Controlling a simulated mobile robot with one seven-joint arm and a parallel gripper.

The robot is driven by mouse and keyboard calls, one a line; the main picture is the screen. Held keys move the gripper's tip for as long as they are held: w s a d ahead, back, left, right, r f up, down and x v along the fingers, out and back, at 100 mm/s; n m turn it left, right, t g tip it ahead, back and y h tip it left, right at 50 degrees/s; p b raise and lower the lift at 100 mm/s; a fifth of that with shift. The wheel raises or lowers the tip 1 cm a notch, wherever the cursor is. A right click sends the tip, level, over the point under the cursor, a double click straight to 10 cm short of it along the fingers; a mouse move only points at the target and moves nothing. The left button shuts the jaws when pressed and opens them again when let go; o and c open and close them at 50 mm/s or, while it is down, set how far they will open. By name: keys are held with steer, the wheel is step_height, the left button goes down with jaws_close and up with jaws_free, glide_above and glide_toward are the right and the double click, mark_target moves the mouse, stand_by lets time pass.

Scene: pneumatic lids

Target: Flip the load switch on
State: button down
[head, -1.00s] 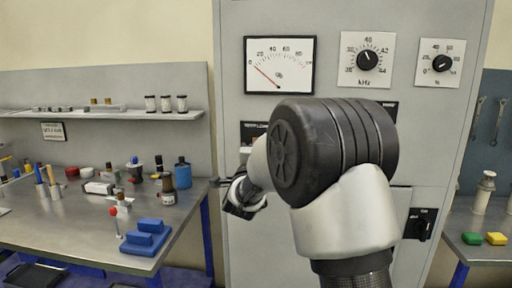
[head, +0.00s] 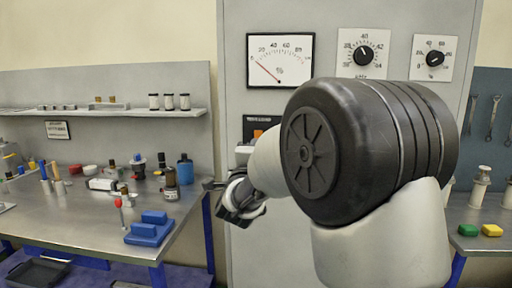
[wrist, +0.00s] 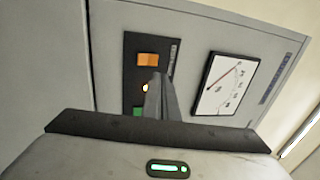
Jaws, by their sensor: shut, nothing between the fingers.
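A black panel (head: 258,127) with an orange part sits on the cabinet front, partly hidden by my arm. In the wrist view the panel (wrist: 133,62) shows an orange block (wrist: 147,59) at its top, a small lit yellow spot (wrist: 145,87) and a green part (wrist: 138,111). I cannot read its label or tell whether it is the load switch. My gripper (wrist: 158,84) is shut and empty, its fingers overlapping the panel in the wrist view; contact cannot be told.
The cabinet (head: 232,60) carries a meter (head: 280,60) and two dials, the left one (head: 363,56) and the right one (head: 435,58). My arm covers much of its lower front. A cluttered bench (head: 90,215) stands at left, another bench (head: 485,218) at right.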

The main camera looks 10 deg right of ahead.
steer(key=v, duration=0.4)
steer(key=shift+s+a+r, duration=0.15)
steer(key=shift+s+r, duration=0.15)
steer(key=shift+a, duration=0.1)
